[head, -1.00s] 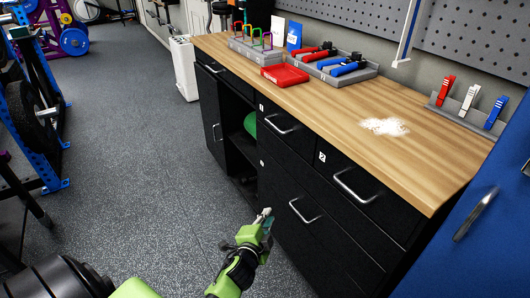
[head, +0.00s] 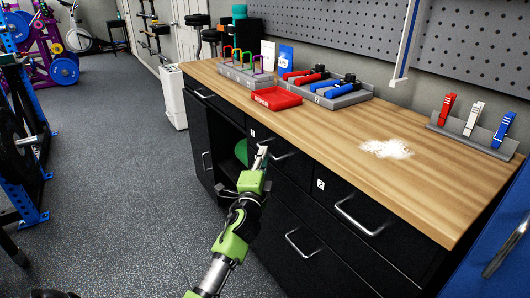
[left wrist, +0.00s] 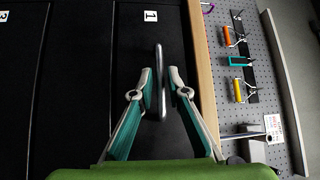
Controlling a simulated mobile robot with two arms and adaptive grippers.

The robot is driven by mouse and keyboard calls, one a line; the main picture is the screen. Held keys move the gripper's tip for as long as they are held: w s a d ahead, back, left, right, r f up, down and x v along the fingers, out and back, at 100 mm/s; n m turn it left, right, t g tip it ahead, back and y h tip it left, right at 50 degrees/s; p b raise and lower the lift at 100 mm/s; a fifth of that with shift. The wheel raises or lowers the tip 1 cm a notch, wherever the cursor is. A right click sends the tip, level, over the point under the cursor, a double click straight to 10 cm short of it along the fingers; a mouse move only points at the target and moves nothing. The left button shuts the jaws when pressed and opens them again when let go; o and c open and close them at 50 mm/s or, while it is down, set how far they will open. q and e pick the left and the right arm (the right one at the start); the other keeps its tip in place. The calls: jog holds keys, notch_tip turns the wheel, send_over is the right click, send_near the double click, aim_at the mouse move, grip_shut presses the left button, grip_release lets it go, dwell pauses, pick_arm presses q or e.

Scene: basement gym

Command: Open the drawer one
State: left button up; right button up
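Drawer one (left wrist: 120,50) is a black drawer front marked with a 1, below the wooden top; its front also shows in the head view (head: 292,172). It looks closed. Its silver bar handle (left wrist: 161,95) runs between the two fingers of my left gripper (left wrist: 160,78) in the left wrist view. The fingers are apart, one on each side of the handle; I cannot tell whether they touch it. In the head view my left gripper (head: 261,152) is at the handle's left end (head: 285,155) and partly covers it. My right gripper is not in view.
Drawer two (head: 335,205) is to the right, with a lower drawer handle (head: 302,246) beneath. The wooden worktop (head: 330,125) holds a red tray (head: 276,98), a grey rack and white powder (head: 386,148). A blue cabinet (head: 500,250) stands at right.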

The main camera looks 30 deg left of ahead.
pick_arm(q)
jog(key=shift+x, duration=1.5)
jog(key=shift+w, duration=0.1)
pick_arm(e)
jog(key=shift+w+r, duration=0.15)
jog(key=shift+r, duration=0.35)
pick_arm(q)
jog(key=shift+c, duration=0.5)
grip_shut()
